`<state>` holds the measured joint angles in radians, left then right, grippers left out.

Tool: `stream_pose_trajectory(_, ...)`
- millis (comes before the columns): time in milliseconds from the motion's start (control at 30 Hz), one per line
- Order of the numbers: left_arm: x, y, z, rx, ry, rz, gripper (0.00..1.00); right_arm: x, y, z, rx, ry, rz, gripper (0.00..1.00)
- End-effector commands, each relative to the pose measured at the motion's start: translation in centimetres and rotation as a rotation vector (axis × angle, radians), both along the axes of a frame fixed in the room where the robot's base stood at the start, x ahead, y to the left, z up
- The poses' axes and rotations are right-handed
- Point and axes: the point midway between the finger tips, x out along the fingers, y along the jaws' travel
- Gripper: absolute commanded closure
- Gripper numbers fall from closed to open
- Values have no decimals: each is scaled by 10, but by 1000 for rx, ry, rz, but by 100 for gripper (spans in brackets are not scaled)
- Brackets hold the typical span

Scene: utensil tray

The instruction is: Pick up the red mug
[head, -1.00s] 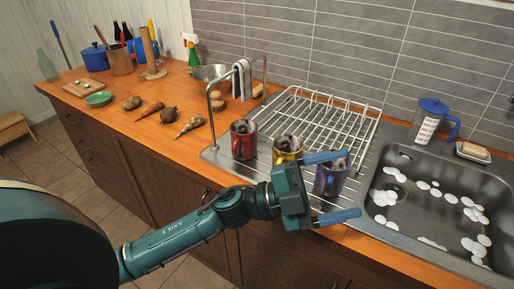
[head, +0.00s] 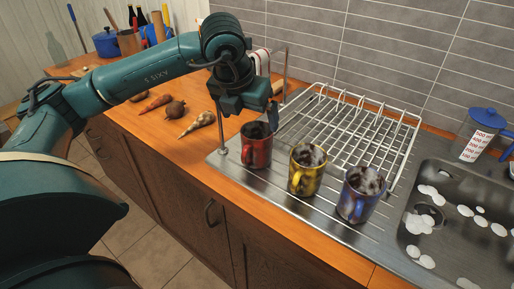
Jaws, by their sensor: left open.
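The red mug (head: 257,150) stands upright on the steel drainboard, the leftmost of three mugs in a row. It is dark and dirty inside, with its handle toward me. My left gripper (head: 273,112) is above the red mug, pointing down, with a blue finger at the mug's right rim. The other finger is hidden behind the gripper body or the mug, and I cannot tell whether the visible finger touches the mug. The gripper is open. My right gripper is not in view.
A yellow mug (head: 305,172) and a blue mug (head: 357,198) stand to the right of the red one. A wire rack (head: 350,128) lies behind them. The sink (head: 455,245) with white scraps is at the right. Root vegetables (head: 172,110) lie on the wooden counter at left.

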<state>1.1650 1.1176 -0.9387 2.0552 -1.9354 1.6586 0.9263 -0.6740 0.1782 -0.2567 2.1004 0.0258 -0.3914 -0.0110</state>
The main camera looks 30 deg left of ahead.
Motion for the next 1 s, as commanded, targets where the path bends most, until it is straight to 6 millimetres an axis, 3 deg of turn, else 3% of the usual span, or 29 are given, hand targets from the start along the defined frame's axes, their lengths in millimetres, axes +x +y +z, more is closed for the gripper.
stream_pose_trajectory(133,10,1,-25,-1,3,0,6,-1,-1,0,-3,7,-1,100)
stream_pose_trajectory(433,18,1,-49,-1,3,-3,6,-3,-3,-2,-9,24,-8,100)
stream_pose_trajectory(700,29,2,-85,-3,2,-3,6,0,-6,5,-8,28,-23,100)
stream_pose_trajectory(1000,32,2,-91,-3,0,-4,6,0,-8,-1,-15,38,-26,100)
